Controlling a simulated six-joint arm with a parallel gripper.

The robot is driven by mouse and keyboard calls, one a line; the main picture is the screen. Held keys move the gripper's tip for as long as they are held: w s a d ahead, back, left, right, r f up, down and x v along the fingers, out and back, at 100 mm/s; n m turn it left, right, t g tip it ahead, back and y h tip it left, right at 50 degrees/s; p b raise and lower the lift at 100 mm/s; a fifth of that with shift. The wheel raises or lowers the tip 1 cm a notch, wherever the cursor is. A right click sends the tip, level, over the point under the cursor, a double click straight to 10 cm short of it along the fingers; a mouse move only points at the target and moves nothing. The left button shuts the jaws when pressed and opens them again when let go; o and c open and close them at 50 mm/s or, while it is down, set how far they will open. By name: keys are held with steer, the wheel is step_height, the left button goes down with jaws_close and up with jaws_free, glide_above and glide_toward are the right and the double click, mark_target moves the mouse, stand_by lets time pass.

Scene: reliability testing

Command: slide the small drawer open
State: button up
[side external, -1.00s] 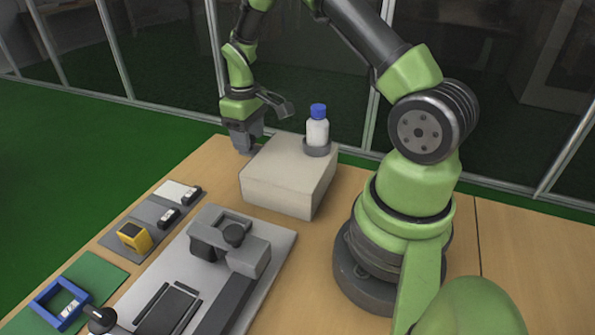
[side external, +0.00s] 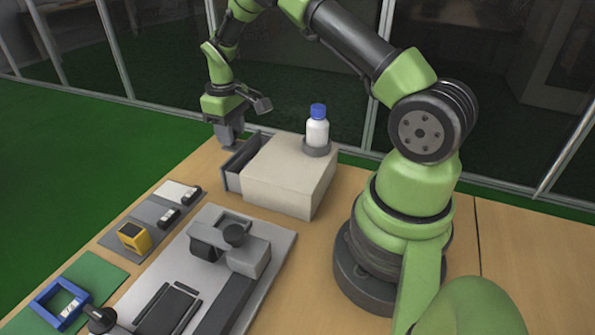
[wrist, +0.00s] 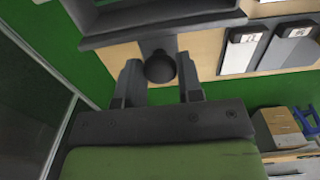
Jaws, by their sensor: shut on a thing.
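The small drawer (side external: 232,177) is dark grey and sticks partly out of the left side of the beige box (side external: 290,175). Its open top shows the inside. In the wrist view the drawer's front edge (wrist: 200,22) crosses the top, with a round dark knob (wrist: 160,67) on it. My gripper (side external: 230,140) is at the drawer's front, on the far left side of the box. In the wrist view my gripper (wrist: 159,72) has one finger on each side of the knob and is shut on it. In the side view the knob is hidden.
A white bottle with a blue cap (side external: 317,128) stands in a grey ring on the box. A grey fixture (side external: 235,250), small devices on mats, a yellow device (side external: 133,237) and a blue frame (side external: 60,305) lie in front. The table's left edge is near the drawer.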

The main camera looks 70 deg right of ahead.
steer(key=w, duration=0.6)
steer(key=shift+w, duration=0.35)
steer(key=o, duration=0.5)
step_height(320, 180, up, 5)
stand_by(0.6)
